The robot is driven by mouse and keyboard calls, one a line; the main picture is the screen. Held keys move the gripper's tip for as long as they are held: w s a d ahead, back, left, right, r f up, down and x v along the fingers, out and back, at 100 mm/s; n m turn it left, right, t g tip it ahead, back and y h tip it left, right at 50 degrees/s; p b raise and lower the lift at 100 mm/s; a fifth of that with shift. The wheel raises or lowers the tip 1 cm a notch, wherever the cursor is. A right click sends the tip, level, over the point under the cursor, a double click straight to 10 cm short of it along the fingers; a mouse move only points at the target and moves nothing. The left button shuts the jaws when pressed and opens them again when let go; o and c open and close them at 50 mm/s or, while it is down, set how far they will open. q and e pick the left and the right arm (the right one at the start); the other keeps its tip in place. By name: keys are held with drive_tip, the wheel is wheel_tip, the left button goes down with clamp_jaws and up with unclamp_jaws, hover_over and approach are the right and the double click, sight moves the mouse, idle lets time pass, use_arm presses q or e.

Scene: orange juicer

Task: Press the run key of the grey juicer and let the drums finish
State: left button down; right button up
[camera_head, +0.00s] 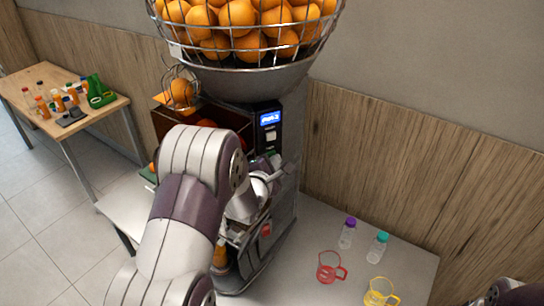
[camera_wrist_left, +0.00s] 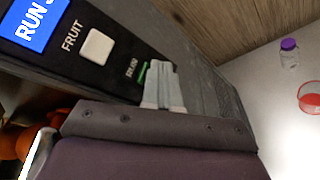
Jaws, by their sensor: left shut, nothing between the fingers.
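The grey juicer (camera_head: 286,191) stands against the wall, with a wire basket of oranges (camera_head: 245,38) on top. Its front panel has a lit blue screen (camera_head: 270,118). In the left wrist view the screen (camera_wrist_left: 34,20) begins with "RUN", the rest cut off. A white key (camera_wrist_left: 97,46) sits by the word FRUIT. The run key (camera_wrist_left: 143,74), by the word RUN, shows only a green edge behind my fingers. My left gripper (camera_wrist_left: 162,72) is shut and empty, its tips over that key; I cannot tell whether they touch. My right gripper is out of view.
Bottles with purple (camera_head: 347,232) and teal (camera_head: 377,247) caps stand on the white counter right of the juicer, with a red jug (camera_head: 330,267) and a yellow jug (camera_head: 380,292). A wooden side table (camera_head: 100,112) with small bottles stands far left.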

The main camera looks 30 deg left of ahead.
use_arm(q)
drive_tip(key=shift+s+d, duration=0.45)
drive_tip(key=shift+d, duration=0.15)
drive_tip(key=shift+s+d, duration=0.8)
drive_tip(key=shift+d, duration=0.2)
drive_tip(key=shift+s+d, duration=0.75)
drive_tip(key=shift+d, duration=0.2)
